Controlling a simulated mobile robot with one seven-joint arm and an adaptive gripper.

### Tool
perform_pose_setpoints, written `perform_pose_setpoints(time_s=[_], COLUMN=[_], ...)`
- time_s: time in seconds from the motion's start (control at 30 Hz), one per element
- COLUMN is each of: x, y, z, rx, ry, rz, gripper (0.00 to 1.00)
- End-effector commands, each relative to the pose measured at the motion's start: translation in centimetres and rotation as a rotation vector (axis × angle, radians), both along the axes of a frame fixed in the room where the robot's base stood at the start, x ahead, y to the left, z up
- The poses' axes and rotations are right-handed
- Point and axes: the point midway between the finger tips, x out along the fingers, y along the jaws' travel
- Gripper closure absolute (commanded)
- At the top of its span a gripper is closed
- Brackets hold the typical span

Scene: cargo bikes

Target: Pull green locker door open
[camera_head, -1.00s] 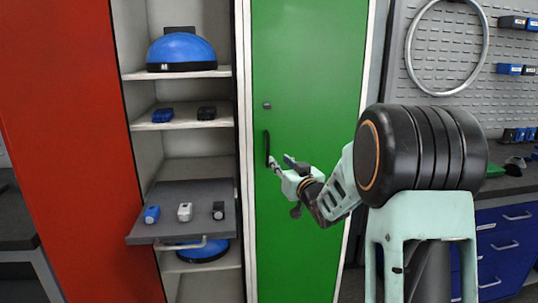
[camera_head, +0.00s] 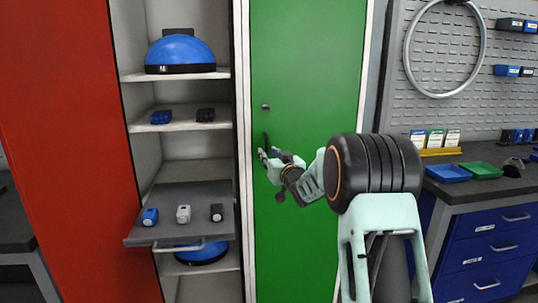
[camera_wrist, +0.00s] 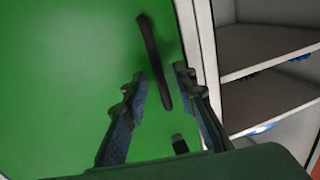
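The green locker door (camera_head: 305,80) looks shut, flush in its white frame. Its black bar handle (camera_head: 266,140) is near the door's left edge, with a small round lock above it. My gripper (camera_head: 264,156) is at the lower part of the handle and hides some of it. In the wrist view the handle (camera_wrist: 153,60) runs down between the two fingers of my gripper (camera_wrist: 159,74). The fingers stand apart, with gaps on both sides of the handle. I cannot tell how deep the handle sits between them.
An open locker (camera_head: 190,172) with shelves, blue domes and small devices stands left of the green door. A tray shelf (camera_head: 165,232) juts out of it. A red door (camera_head: 70,150) is further left. A workbench (camera_head: 485,183) with blue drawers is at the right.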

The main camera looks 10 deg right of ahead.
Motion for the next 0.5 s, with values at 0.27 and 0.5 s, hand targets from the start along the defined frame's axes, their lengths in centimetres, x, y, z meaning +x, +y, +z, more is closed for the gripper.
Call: perform_pose_setpoints(time_s=[0.27,0.5], x=[-0.03,-0.04], y=[-0.02,-0.02], z=[-0.01,-0.01], rx=[0.0,0.0], ry=[0.0,0.0], rz=[0.0,0.0], gripper=[0.98,1.0])
